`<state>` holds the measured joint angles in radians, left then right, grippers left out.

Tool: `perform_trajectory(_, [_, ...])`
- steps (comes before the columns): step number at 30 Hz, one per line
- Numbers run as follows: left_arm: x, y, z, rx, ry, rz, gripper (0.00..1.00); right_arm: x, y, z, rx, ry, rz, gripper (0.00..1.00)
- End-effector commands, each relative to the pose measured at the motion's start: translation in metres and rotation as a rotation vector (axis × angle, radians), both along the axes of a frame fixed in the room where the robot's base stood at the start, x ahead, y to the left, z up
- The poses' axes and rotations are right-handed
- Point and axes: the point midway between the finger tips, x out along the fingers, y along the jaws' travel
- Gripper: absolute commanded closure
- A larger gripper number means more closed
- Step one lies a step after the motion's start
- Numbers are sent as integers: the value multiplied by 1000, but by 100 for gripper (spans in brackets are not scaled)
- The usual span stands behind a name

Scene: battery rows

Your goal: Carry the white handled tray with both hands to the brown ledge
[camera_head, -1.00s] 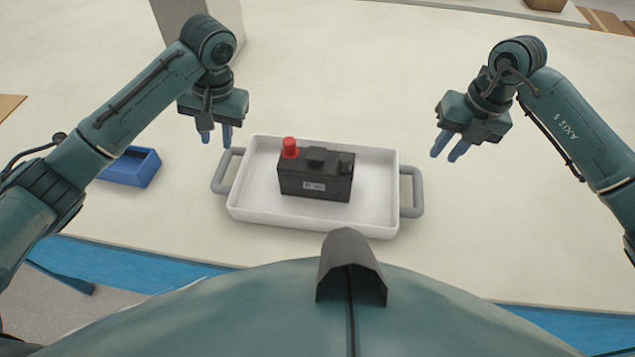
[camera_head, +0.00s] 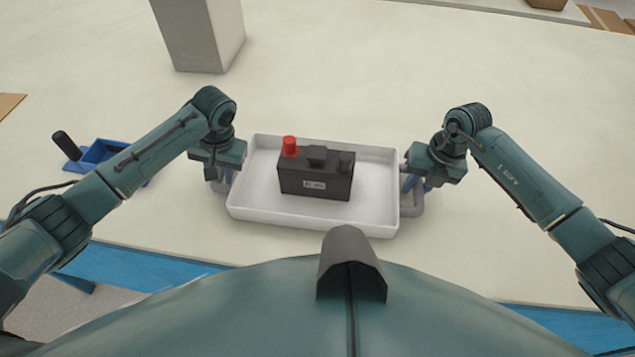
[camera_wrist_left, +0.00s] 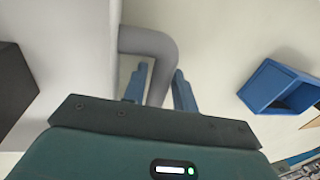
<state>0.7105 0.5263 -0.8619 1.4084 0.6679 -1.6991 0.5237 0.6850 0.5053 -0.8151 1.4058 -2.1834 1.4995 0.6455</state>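The white tray (camera_head: 375,212) lies on the pale table with a grey handle on each side. A black battery (camera_head: 315,181) with a red terminal cap stands in it. My left gripper (camera_head: 221,180) is down at the left handle (camera_head: 219,205); in the left wrist view its blue fingers (camera_wrist_left: 160,88) stand open on either side of the grey handle (camera_wrist_left: 152,45). My right gripper (camera_head: 416,184) is down at the right handle (camera_head: 411,210), its fingers apart and partly hidden by its body. Which brown surface is the ledge is unclear: brown patches show at the left edge (camera_head: 9,105) and top right (camera_head: 606,19).
A blue bin (camera_head: 97,153) with a black-handled item at it stands left of the tray, partly behind my left arm. A grey block (camera_head: 200,35) stands at the back left. A brown box (camera_head: 547,4) is at the top right. The table behind the tray is clear.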

Motion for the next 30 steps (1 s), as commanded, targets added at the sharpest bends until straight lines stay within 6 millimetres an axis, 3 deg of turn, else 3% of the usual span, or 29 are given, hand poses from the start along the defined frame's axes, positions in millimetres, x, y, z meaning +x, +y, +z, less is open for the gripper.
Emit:
perform_trajectory(6, [0, 0, 0, 0, 0, 0, 73, 0, 0, 0, 0, 0, 0, 78])
perform_trajectory(14, [0, 0, 0, -1, 0, 0, 94, 0, 0, 0, 0, 0, 0, 99])
perform_trajectory(16, [0, 0, 0, -1, 0, 0, 100, 0, 0, 0, 0, 0, 0, 100])
perform_trajectory(30, [2, 0, 6, -1, -5, 1, 100, 2, 1, 6, 3, -5, 0, 100])
